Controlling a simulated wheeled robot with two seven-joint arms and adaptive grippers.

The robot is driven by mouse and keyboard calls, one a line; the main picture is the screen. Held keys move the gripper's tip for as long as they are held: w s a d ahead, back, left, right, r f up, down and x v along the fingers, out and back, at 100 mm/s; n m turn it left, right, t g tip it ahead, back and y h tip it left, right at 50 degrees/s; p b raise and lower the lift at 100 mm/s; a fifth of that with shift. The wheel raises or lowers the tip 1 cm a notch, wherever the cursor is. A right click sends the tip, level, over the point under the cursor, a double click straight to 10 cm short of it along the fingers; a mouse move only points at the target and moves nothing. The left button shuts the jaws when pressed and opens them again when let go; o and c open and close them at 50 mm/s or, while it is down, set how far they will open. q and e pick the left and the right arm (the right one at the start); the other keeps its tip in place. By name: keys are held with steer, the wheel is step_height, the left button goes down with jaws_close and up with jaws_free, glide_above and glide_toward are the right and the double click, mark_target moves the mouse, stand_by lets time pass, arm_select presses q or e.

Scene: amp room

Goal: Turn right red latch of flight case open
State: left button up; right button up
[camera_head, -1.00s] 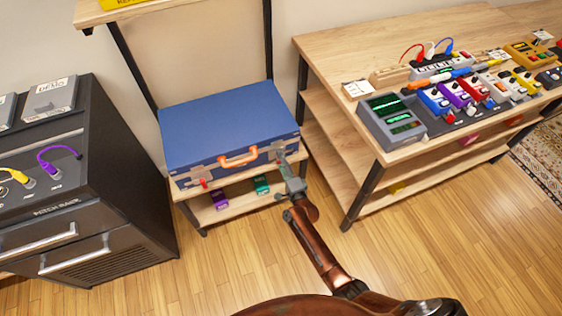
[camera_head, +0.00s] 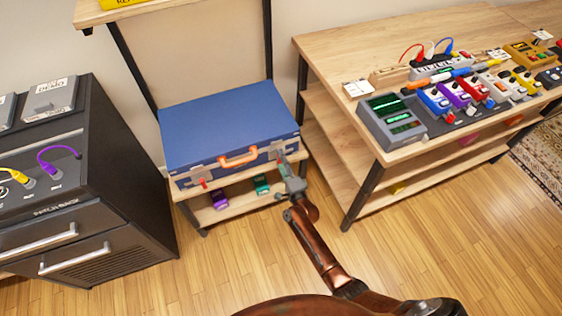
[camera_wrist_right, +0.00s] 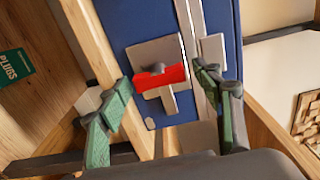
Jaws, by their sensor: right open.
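The blue flight case (camera_head: 225,125) lies shut on a wooden shelf, with an orange handle (camera_head: 238,159) on its front. Its left red latch (camera_head: 203,183) shows at the front left. The right red latch (camera_wrist_right: 159,76) sits on a metal plate in the right wrist view, between and just beyond my fingertips. My right gripper (camera_wrist_right: 165,82) is open, with one green finger on each side of the latch; I cannot tell whether either touches the case. In the head view my right gripper (camera_head: 283,160) is at the case's front right corner and largely hides that latch. My left gripper is out of view.
A purple pedal (camera_head: 219,199) and a green pedal (camera_head: 261,184) sit on the shelf below the case. A wooden bench (camera_head: 330,50) with several pedals stands at right, and a black cabinet (camera_head: 125,170) at left. The floor in front is clear.

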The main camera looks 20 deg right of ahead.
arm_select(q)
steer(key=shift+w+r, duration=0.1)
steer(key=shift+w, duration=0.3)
arm_select(e)
steer(key=s, duration=0.8)
steer(key=shift+d, duration=0.15)
